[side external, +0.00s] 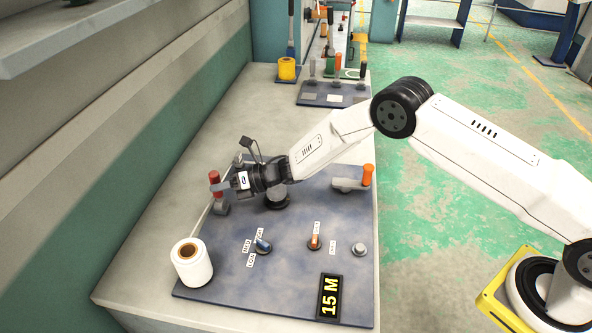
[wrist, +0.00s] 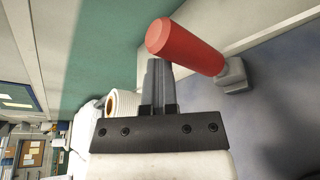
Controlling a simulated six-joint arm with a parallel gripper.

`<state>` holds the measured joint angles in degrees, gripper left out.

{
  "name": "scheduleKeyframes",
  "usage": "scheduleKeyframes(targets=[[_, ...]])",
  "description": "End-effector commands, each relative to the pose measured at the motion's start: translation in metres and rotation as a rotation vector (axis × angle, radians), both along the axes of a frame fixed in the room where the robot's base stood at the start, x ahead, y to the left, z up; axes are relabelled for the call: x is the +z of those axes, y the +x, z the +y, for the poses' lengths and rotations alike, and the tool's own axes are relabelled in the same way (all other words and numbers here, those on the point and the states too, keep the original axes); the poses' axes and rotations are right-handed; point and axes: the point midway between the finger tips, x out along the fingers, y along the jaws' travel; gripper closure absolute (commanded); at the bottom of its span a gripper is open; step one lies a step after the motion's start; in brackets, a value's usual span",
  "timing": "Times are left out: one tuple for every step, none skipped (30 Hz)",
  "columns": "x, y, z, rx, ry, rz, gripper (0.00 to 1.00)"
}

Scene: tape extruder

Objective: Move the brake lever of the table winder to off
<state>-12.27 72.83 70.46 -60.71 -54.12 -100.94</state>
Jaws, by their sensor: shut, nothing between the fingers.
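The table winder panel (side external: 295,270) is a dark blue plate on the bench. A lever with a red cylindrical handle (side external: 215,178) and grey base stands at its left edge; no label on it can be read. The red handle (wrist: 185,47) is large in the wrist view, slanting just beyond my fingers, with its grey base (wrist: 233,76) to the right. My gripper (side external: 220,184) is beside this lever. Its fingers (wrist: 158,68) are shut and empty, close to the handle; I cannot tell whether they touch it.
A white tape roll (side external: 192,266) stands at the panel's front left. A lever with an orange handle (side external: 367,175) is at the right edge.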

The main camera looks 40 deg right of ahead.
Motion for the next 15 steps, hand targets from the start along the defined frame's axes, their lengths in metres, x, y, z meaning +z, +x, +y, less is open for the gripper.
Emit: scheduleKeyframes(targets=[[0.0, -0.001, 0.001, -0.001, -0.001, 0.0, 1.0], [0.0, -0.001, 0.001, -0.001, -0.001, 0.0, 1.0], [0.0, -0.003, 0.002, -0.001, 0.0, 0.001, 1.0], [0.0, -0.004, 0.004, 0.0, 0.0, 0.001, 1.0], [0.0, -0.005, 0.005, 0.001, 0.0, 0.002, 1.0], [0.0, -0.007, 0.008, 0.002, 0.0, 0.002, 1.0], [0.0, -0.009, 0.009, 0.002, 0.0, 0.002, 1.0], [0.0, -0.011, 0.011, 0.002, 0.0, 0.002, 1.0], [0.0, -0.014, 0.014, 0.003, 0.0, 0.002, 1.0], [0.0, -0.016, 0.016, 0.003, -0.001, 0.001, 1.0], [0.001, -0.019, 0.019, 0.003, 0.0, 0.002, 1.0], [0.001, -0.023, 0.023, 0.003, 0.0, 0.002, 1.0], [0.001, -0.026, 0.026, 0.004, -0.001, 0.002, 1.0], [0.001, -0.029, 0.029, 0.003, 0.0, 0.002, 1.0], [0.0, -0.03, 0.026, 0.0, 0.0, 0.002, 1.0]])
